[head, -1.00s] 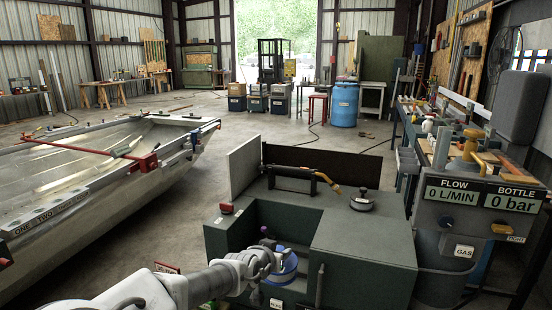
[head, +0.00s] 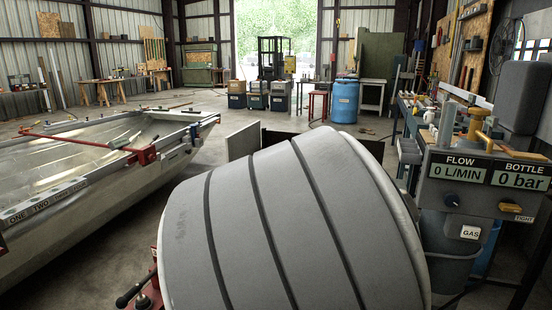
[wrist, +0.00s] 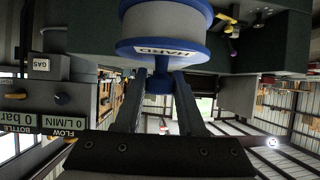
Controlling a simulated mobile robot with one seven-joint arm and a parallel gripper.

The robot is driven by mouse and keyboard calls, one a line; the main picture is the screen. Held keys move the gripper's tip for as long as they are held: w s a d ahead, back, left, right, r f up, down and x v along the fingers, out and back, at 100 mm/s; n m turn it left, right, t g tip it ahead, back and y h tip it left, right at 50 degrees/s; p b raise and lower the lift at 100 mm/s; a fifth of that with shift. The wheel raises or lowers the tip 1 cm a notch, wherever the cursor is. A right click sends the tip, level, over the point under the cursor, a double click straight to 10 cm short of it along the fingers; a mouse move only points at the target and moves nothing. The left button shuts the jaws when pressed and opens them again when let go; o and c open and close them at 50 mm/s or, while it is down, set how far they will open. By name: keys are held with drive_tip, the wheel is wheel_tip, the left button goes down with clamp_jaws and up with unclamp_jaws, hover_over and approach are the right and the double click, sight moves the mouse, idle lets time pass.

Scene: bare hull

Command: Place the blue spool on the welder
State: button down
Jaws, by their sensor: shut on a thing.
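The blue spool (wrist: 166,28) shows at the top middle of the wrist view. It has blue rims, a pale grey winding and a label reading HARD. My gripper (wrist: 158,80) is shut on its small blue end knob. The dark green welder (wrist: 95,28) is behind and beside the spool in the wrist view; I cannot tell whether they touch. In the head view a large grey form close to the camera hides the spool, my gripper and nearly all of the welder.
The gas panel (head: 485,180) with FLOW and BOTTLE readouts stands at the right, reading 0 L/MIN and 0 bar. An aluminium boat hull (head: 60,200) fills the left side. A blue barrel (head: 345,100) stands further back. The floor between hull and barrel is open.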

wheel_tip(320, 180, up, 15)
drive_tip(key=p, duration=1.3)
drive_tip(key=shift+r+p, duration=0.15)
drive_tip(key=shift+p, duration=0.25)
